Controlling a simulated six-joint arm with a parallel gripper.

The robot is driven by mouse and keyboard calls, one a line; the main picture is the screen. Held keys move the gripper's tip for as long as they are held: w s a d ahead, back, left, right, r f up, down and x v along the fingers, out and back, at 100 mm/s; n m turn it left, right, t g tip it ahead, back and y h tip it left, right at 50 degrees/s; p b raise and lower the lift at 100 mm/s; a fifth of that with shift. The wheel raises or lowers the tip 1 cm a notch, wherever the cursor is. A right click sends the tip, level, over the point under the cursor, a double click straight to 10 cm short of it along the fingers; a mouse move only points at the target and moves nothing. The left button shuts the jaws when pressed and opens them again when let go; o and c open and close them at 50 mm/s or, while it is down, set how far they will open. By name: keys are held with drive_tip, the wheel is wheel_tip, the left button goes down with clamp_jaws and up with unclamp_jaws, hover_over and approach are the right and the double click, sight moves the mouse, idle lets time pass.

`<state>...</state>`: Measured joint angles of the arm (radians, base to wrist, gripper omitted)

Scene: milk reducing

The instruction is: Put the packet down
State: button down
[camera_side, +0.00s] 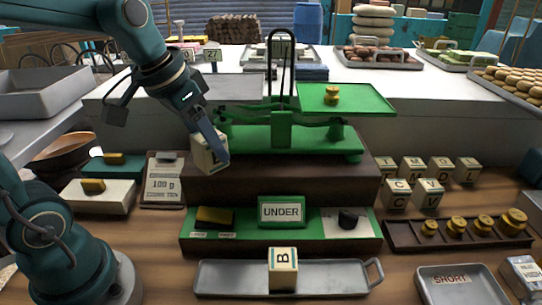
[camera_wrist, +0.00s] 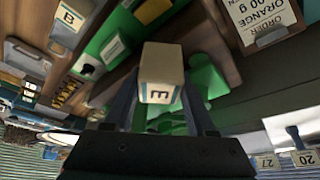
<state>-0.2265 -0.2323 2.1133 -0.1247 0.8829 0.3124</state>
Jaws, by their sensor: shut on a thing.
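My gripper (camera_side: 219,148) is shut on a cream packet (camera_side: 207,156), a lettered cube, in front of the left end of the green balance (camera_side: 290,140). The packet is tilted and appears raised above the dark plinth; the exact gap is unclear. In the wrist view the packet (camera_wrist: 161,72) sits between my fingers (camera_wrist: 160,98) and shows a letter like E. The balance's right pan (camera_side: 362,97) carries a brass weight (camera_side: 331,95). Its left pan (camera_side: 233,88) looks bare, partly hidden by my arm.
A packet marked B (camera_side: 283,268) stands on the front metal tray (camera_side: 225,278). An UNDER sign (camera_side: 281,212) stands on the lower step. Several lettered packets (camera_side: 428,193) and a rack of brass weights (camera_side: 400,240) are at right, near a SHORT tray (camera_side: 455,290). An order card (camera_side: 163,180) is at left.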

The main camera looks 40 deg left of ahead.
drive_tip(key=d+m, duration=0.2)
drive_tip(key=d, duration=0.4)
drive_tip(key=w+a+r+n+y, duration=0.15)
drive_tip(key=w+r+n, duration=0.3)
drive_tip(key=r, duration=0.85)
drive_tip(key=s+a+r+n+g+y, duration=0.1)
drive_tip(key=s+a+n, duration=0.25)
drive_tip(key=a, duration=0.65)
drive_tip(key=s+a+r+n+y, duration=0.15)
drive_tip(key=s+a, duration=0.25)
drive_tip(key=a, duration=0.7)
drive_tip(key=s+a+f+n+g, duration=0.3)
drive_tip(key=s+f+n+g, duration=0.35)
drive_tip(key=f+n, duration=0.7)
drive_tip(key=s+d+f+n+h, duration=0.1)
drive_tip(key=s+d+f+n, duration=0.1)
drive_tip(key=s+f+n, duration=0.2)
drive_tip(key=s+d+f+n+g+h, duration=0.1)
drive_tip(key=s+d+f+n, duration=0.2)
drive_tip(key=n, duration=0.3)
drive_tip(key=s+d+f+n+h, duration=0.1)
drive_tip(key=s+d+f+n, duration=0.1)
drive_tip(key=s+f+n, duration=0.3)
drive_tip(key=shift+s+d+f+g+h, duration=0.2)
drive_tip(key=shift+d+f+g+h, duration=0.15)
drive_tip(key=shift+h, duration=0.05)
drive_tip(key=shift+f, duration=2.25)
